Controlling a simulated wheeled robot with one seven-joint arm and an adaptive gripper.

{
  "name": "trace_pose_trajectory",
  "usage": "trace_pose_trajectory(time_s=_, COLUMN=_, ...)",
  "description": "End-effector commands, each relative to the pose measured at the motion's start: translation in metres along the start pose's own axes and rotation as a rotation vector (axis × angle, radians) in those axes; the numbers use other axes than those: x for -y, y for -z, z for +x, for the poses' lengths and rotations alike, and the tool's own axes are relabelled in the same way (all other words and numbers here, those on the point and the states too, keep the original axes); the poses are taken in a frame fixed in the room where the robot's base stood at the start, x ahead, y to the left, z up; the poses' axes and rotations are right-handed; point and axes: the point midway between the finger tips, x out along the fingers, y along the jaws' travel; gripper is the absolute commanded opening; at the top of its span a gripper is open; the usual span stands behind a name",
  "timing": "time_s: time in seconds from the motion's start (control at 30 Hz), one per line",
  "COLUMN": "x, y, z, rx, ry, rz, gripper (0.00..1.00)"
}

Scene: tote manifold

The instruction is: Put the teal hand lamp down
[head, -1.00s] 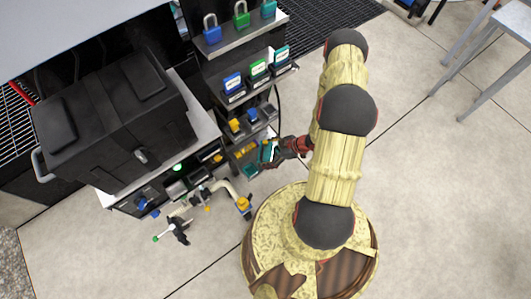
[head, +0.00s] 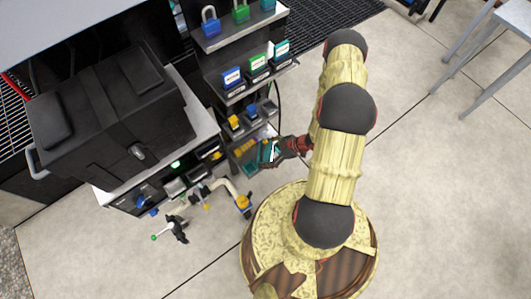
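The teal hand lamp (head: 267,152) is at the end of my gripper (head: 279,150), just off the right side of the lower shelves. The dark fingers appear closed on it, though the fingertips are small and partly hidden by the lamp. The lamp is over or beside the lowest shelf tray (head: 247,168); I cannot tell whether it touches it. My arm reaches in from the right.
Shelves above carry blue, green and teal padlocks (head: 240,12) and several cards (head: 257,67). Yellow and blue items (head: 252,112) sit on the shelf just above the gripper. A black case (head: 110,115) and pipe fittings (head: 200,195) are left.

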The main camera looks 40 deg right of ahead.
Motion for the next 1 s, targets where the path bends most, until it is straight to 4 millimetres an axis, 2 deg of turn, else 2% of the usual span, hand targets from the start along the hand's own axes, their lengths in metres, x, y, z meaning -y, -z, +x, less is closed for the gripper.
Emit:
trace_pose_trajectory(time_s=0.33, x=0.000, y=0.000, z=0.000, rx=0.000, ry=0.000, rz=0.000, gripper=1.00)
trace_pose_trajectory(time_s=0.7, x=0.000, y=0.000, z=-0.002, rx=0.000, ry=-0.001, rz=0.000, gripper=1.00)
trace_pose_trajectory(time_s=0.87, x=-0.001, y=0.000, z=-0.019, rx=0.000, ry=-0.003, rz=0.001, gripper=1.00)
trace_pose_trajectory(time_s=1.0, x=-0.003, y=-0.001, z=-0.047, rx=0.001, ry=-0.006, rz=0.001, gripper=1.00)
